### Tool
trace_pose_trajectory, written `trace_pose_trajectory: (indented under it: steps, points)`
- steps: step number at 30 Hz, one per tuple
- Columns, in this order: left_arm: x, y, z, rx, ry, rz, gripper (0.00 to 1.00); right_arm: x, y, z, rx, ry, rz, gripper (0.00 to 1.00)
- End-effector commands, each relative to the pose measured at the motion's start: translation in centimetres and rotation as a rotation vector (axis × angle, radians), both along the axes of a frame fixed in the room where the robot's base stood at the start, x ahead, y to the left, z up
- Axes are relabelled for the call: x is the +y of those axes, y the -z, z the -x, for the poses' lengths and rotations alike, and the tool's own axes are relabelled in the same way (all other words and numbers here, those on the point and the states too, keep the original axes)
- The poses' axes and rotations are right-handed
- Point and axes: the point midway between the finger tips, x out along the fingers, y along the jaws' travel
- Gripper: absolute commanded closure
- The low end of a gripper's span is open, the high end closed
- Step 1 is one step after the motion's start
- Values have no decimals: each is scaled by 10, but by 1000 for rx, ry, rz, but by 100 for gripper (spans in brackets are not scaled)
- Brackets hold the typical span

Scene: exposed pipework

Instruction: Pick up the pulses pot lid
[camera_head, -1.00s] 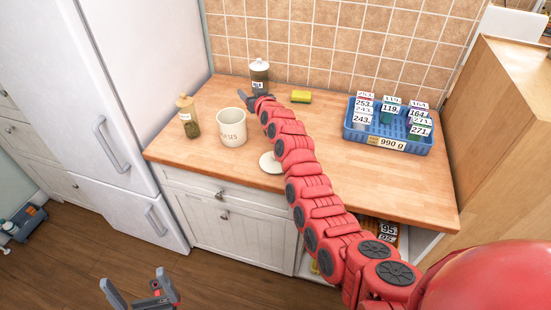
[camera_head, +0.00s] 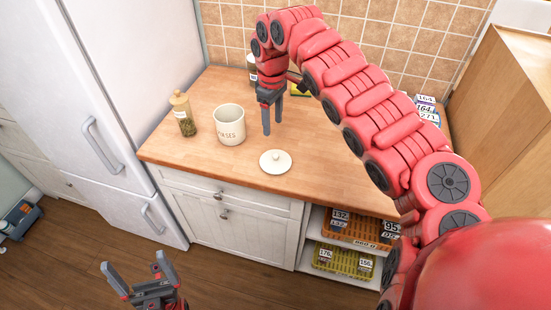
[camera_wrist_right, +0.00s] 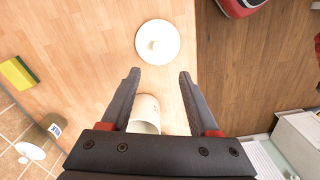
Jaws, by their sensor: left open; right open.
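The pulses pot lid (camera_head: 276,162) is a round cream disc with a small knob, lying knob up on the wooden counter near its front edge. It also shows in the right wrist view (camera_wrist_right: 157,42), beyond the fingertips. The cream pulses pot (camera_head: 230,125) stands without a lid, behind and left of it; in the wrist view the pot (camera_wrist_right: 146,112) is partly hidden by my gripper. My right gripper (camera_head: 272,130) is open and empty, pointing down above the counter, behind the lid and right of the pot. My left gripper (camera_head: 140,279) is open and empty, low over the floor.
A glass jar with a wooden stopper (camera_head: 183,114) stands left of the pot. A dark jar (camera_head: 252,66) and a yellow sponge (camera_wrist_right: 18,73) are near the tiled wall. Orange and green baskets (camera_head: 343,260) sit on shelves below.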

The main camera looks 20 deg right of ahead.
Motion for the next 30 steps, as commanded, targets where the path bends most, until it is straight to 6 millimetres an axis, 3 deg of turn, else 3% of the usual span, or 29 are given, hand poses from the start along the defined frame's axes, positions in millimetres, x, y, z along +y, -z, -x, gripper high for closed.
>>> trace_pose_trajectory:
  steps: [1,10,16,22,30]
  points:
    - [0,-9,0,0,0,0,0,-2,8,3,11,2,3,38]
    - [0,-28,0,0,0,0,0,0,65,1,5,1,-3,38]
    - [0,-33,0,0,0,0,0,-1,80,0,-2,1,-2,38]
    - [0,-53,0,0,0,0,0,-7,108,5,5,-1,-5,38]
    - [0,-54,0,0,0,0,0,-7,132,2,-4,-1,-3,38]
